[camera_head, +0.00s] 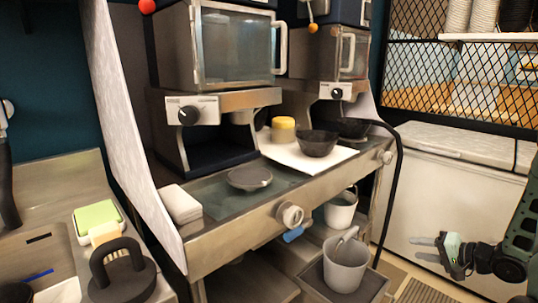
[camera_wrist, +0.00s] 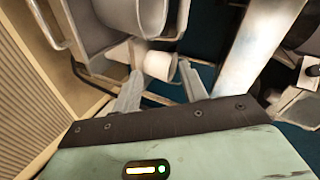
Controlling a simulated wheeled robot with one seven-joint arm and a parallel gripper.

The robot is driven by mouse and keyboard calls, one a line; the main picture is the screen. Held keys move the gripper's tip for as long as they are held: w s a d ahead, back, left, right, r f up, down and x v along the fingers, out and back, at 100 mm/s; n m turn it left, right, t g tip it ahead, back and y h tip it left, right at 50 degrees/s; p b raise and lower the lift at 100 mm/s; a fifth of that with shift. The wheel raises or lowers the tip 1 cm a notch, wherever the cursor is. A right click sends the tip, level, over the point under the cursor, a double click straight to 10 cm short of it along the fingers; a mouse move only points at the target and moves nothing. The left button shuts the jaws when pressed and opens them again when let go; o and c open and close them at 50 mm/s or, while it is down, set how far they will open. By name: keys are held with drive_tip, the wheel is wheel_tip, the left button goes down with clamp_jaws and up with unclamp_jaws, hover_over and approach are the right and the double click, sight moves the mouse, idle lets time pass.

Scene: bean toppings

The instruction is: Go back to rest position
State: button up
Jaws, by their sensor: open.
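My gripper (camera_head: 440,250) is at the lower right of the head view, in front of the white chest unit and apart from the counter. Its two fingers are spread, with nothing seen between them. The wrist view also shows my gripper (camera_wrist: 160,95) with its grey fingers apart. Behind them are pale, cup-like shapes, seen at a tilt and hard to make out. My dark green arm reaches in from the right edge of the head view.
A steel counter (camera_head: 240,238) carries dark bowls (camera_head: 316,143), a yellow-lidded container (camera_head: 283,130) and a flat dark dish (camera_head: 249,178). A grey bucket (camera_head: 345,268) stands on a lower tray. A white chest unit (camera_head: 440,190) is at right. Floor shows between the counter and chest.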

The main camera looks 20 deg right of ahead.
drive_tip(key=w+a+r+n+g+h, duration=0.55)
drive_tip(key=w+a+r, duration=0.35)
drive_tip(key=a, duration=0.2)
drive_tip(key=s+a+r+n+g+p, duration=0.1)
drive_tip(key=s+a+r+n, duration=0.3)
drive_tip(key=s+a, duration=0.5)
drive_tip(key=s+a+r+n+g+y+p, duration=0.1)
drive_tip(key=s+a+r+n+g, duration=0.2)
drive_tip(key=s+a, duration=0.6)
drive_tip(key=s+a+r+n+g+y+p, duration=0.1)
drive_tip(key=s+a+r+n, duration=0.4)
drive_tip(key=a, duration=1.5)
drive_tip(key=s+n+g+p, duration=0.1)
drive_tip(key=s+g, duration=0.1)
drive_tip(key=s, duration=0.2)
drive_tip(key=shift+a+r, duration=0.15)
drive_tip(key=shift+a, duration=0.05)
